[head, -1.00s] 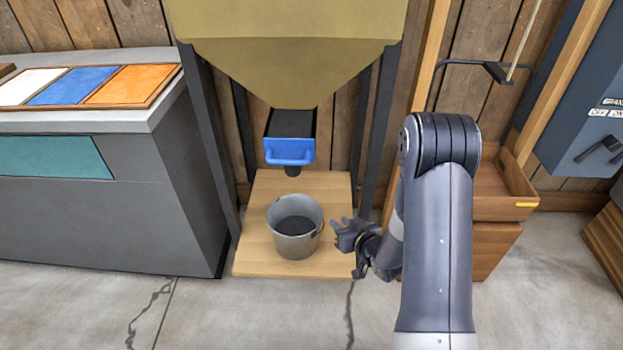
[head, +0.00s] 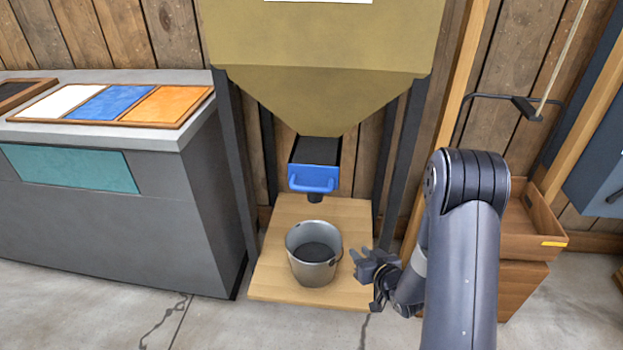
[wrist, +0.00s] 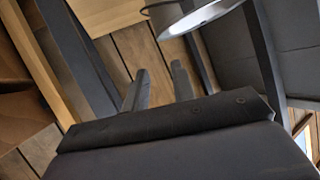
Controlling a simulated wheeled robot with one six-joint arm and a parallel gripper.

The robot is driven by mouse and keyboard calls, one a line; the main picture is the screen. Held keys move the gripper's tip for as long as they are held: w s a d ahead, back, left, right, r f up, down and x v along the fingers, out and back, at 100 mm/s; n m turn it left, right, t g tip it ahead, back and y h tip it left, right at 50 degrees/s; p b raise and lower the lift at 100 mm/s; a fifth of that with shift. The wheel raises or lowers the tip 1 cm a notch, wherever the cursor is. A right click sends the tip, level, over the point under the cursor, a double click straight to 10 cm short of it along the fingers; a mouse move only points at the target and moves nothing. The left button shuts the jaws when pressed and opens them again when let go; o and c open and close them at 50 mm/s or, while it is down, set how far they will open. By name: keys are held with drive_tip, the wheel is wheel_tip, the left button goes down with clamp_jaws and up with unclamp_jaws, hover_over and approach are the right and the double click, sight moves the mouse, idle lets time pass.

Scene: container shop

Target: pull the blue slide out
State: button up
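The blue slide (head: 314,179) is a blue-fronted drawer with a handle under the tan hopper (head: 330,95). Its dark top shows behind the blue front. My gripper (head: 362,258) is below and to the right of the slide, apart from it, just right of the grey bucket (head: 314,270). In the wrist view my gripper (wrist: 160,88) shows two fingers with a gap between them and nothing held. The bucket's rim shows at the top of the wrist view (wrist: 198,17). The slide is not seen there.
The bucket stands on a wooden board (head: 270,280) below the slide. Dark hopper legs (head: 390,175) stand on both sides. A grey counter (head: 110,220) is at left, a wooden crate (head: 530,225) at right. The floor in front is open.

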drive_tip(key=shift+o, duration=0.7)
drive_tip(key=shift+r, duration=0.1)
drive_tip(key=shift+o, duration=0.2)
drive_tip(key=s+a+r+n+y, duration=0.1)
drive_tip(key=a+r+n+y, duration=0.1)
drive_tip(key=r+n, duration=0.8)
wheel_tip(320, 180, up, 3)
drive_tip(key=shift+s+a+f+y, duration=0.1)
drive_tip(key=shift+s+a+y, duration=0.25)
drive_tip(key=shift+a, duration=0.45)
drive_tip(key=n+y, duration=0.2)
drive_tip(key=n, duration=0.9)
approach(312, 191)
drive_tip(key=b+x, duration=0.1)
drive_tip(key=x, duration=1)
drive_tip(key=shift+d+b, duration=0.1)
drive_tip(key=shift+b, duration=0.3)
clamp_jaws()
